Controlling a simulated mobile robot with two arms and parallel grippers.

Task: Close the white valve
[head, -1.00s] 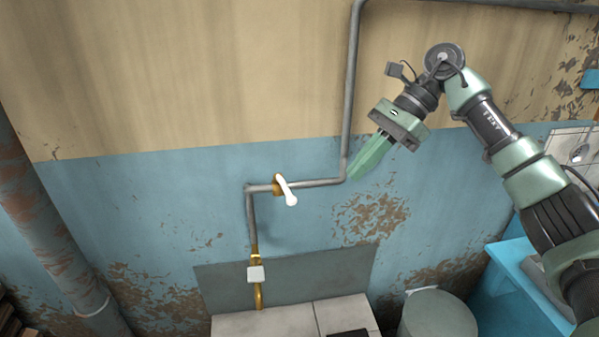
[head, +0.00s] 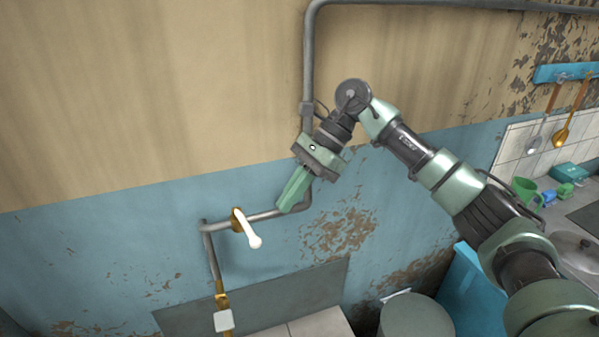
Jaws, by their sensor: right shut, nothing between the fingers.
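The white valve (head: 247,230) has a white lever handle on a brass body, mounted on the grey pipe (head: 270,215) along the blue part of the wall. Its lever slants down and to the right, across the line of the pipe. My right gripper (head: 283,209) is shut and empty, pointing down and to the left. In the picture its fingertips lie over the pipe, to the right of the valve and apart from the lever. My left gripper is not in view.
The pipe bends upward behind my right gripper and also runs down on the left to a white box-shaped fitting (head: 223,320). A grey round lid (head: 416,318) stands below. Ladles (head: 541,130) and a green mug (head: 525,192) are at the right.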

